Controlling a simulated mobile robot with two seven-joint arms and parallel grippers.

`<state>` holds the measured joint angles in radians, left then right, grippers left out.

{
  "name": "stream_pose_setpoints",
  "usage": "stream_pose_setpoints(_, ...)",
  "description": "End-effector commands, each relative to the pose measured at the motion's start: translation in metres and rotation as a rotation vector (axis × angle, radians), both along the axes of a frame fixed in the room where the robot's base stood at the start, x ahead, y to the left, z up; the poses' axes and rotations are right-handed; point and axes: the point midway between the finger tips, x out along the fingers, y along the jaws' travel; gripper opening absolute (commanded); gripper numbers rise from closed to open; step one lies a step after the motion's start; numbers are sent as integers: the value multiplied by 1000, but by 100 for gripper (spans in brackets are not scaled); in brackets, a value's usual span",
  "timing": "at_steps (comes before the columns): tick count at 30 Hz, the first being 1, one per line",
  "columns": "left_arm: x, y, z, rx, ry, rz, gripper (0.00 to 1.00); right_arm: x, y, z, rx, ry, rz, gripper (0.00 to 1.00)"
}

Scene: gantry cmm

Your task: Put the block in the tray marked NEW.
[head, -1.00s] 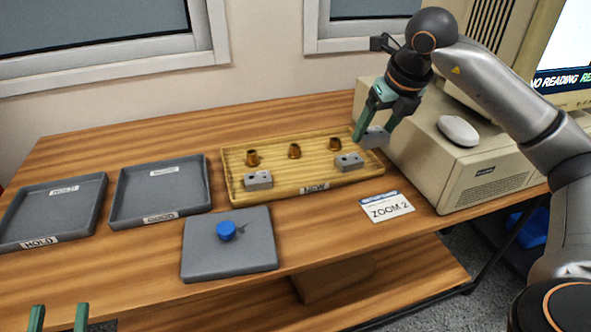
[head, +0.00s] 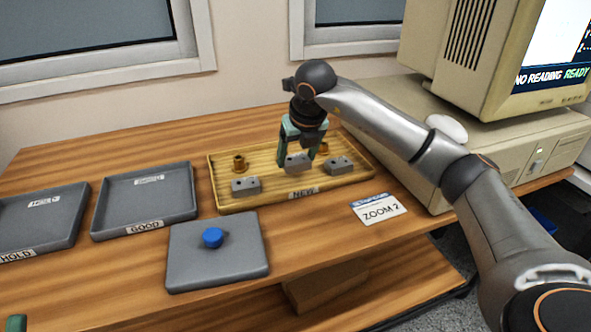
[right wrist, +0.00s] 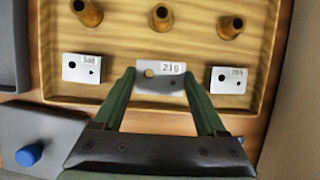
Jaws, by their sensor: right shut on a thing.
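My right gripper (head: 299,162) is shut on a grey block (head: 297,168), with a finger on each side of it. In the right wrist view the block (right wrist: 161,80) has a hole and a small number label and looks slightly larger than its neighbours. It is over the wooden tray marked NEW (head: 231,204), between two other grey blocks, the left one (head: 246,186) and the right one (head: 339,166). It seems a little above the tray floor; contact is unclear. Only a fingertip of my left gripper (head: 16,323) shows at the lower left edge.
Several brass bushings stand along the tray's back, such as this one (right wrist: 162,17). The grey GOOD tray (head: 187,210) and HOLD tray (head: 68,240) are empty at left. A grey plate with a blue knob (head: 213,238) lies in front. A ZOOM 2 card (head: 378,209) lies right.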

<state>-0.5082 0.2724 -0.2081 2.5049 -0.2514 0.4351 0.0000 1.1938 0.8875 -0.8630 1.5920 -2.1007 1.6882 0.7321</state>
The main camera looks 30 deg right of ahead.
Motion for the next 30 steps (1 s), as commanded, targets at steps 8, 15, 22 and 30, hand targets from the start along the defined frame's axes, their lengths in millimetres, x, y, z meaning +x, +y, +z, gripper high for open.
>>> stream_pose_setpoints(8, -3, -1, -6, -6, -11, -13, 50, 3, 3, -36, 0, 1, 1, 12)
stream_pose_setpoints(15, -3, -1, -6, -7, -10, -13, 50, 3, 3, -36, 0, 0, 1, 12)
stream_pose_setpoints(22, -3, -1, -7, -8, -8, -15, 50, 3, 2, -38, 0, 1, 1, 90)
stream_pose_setpoints(30, -3, -1, -7, -8, -8, -15, 50, 3, 2, -38, 0, 2, 1, 100)
